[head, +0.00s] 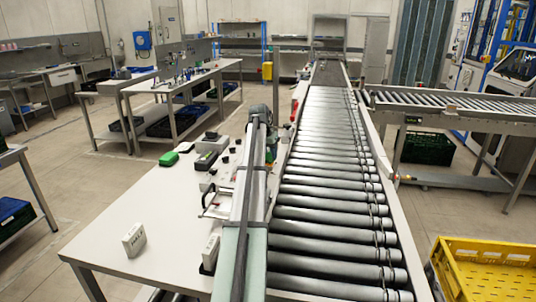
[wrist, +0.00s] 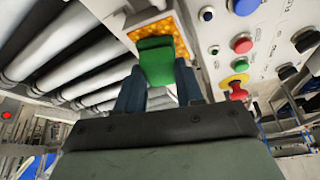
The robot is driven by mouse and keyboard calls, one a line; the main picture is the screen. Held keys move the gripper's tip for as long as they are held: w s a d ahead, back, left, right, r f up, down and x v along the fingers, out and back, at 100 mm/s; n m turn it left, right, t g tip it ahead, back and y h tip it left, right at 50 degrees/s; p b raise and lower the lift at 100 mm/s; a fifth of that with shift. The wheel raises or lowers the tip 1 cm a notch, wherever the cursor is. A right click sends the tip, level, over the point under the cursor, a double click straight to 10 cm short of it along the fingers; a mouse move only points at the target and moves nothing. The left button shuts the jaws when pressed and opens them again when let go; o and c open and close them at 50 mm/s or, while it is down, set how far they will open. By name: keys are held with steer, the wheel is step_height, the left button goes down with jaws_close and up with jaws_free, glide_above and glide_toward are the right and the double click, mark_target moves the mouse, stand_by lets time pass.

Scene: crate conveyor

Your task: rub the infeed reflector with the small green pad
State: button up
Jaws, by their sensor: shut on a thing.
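My gripper (wrist: 158,88) is shut on the small green pad (wrist: 156,62), which sticks out beyond the fingertips in the wrist view. The amber reflector (wrist: 177,46) in its pale frame lies right behind the pad, which covers its middle. The pad is against it or very close; I cannot tell whether they touch. In the head view my arm reaches forward along the conveyor's left side and hides the reflector and the held pad.
The wrist view shows a button panel (wrist: 225,60) with an emergency stop (wrist: 236,86) right of the reflector and conveyor rollers (wrist: 60,45) left. A yellow crate (head: 480,270) is at right.

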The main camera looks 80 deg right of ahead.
mark_target(269, 161)
steer(key=shift+d, duration=0.6)
steer(key=shift+d+r, duration=0.1)
steer(key=shift+d, duration=0.9)
steer(key=a, duration=0.6)
steer(key=shift+a, duration=0.4)
step_height(269, 161, up, 8)
